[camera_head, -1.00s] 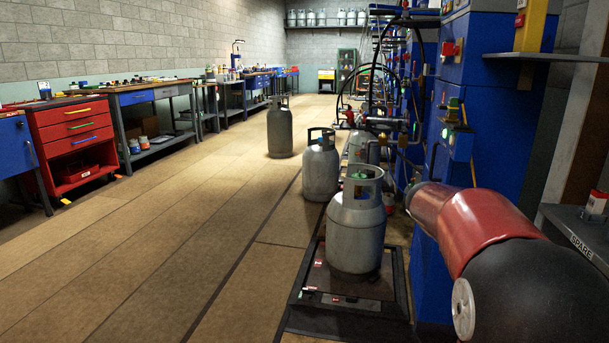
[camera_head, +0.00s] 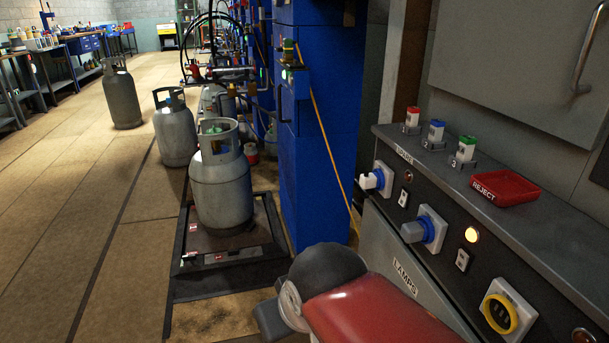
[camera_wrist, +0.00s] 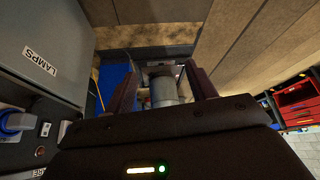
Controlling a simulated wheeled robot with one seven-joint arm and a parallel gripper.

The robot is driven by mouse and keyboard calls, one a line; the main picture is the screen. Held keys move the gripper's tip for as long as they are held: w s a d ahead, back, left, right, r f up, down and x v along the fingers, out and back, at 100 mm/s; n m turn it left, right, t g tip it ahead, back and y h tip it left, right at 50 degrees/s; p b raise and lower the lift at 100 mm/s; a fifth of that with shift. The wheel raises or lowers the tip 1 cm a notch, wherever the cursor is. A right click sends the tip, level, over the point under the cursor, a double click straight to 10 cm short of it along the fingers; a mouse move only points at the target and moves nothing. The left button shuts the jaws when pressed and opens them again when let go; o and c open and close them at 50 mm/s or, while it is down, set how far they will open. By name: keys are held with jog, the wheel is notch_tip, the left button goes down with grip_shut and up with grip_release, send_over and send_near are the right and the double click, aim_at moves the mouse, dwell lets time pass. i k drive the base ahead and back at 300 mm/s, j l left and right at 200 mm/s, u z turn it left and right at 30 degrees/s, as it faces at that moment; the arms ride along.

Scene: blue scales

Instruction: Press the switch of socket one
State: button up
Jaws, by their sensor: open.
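A sloped dark panel on the right in the head view carries a column of sockets. The farthest socket (camera_head: 377,180) holds a white and blue plug. The middle socket (camera_head: 425,228) holds a blue plug. The nearest socket (camera_head: 510,312) has a yellow ring. Small rocker switches sit beside the farthest socket (camera_head: 404,198) and the middle one (camera_head: 462,260). I cannot read which socket is number one. In the wrist view my gripper (camera_wrist: 161,68) is open and empty, pointing at the floor area with a grey cylinder. A blue plug (camera_wrist: 15,122) shows there at left.
A grey cabinet labelled LAMPS (camera_head: 405,277) supports the panel. A red REJECT tray (camera_head: 504,187) and small numbered pieces (camera_head: 466,150) stand on its top. A grey gas cylinder (camera_head: 221,190) stands on a floor scale beside a blue cabinet (camera_head: 312,130). Open floor lies left.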

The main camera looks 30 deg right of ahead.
aim_at(402, 199)
jog(key=z, duration=1.8)
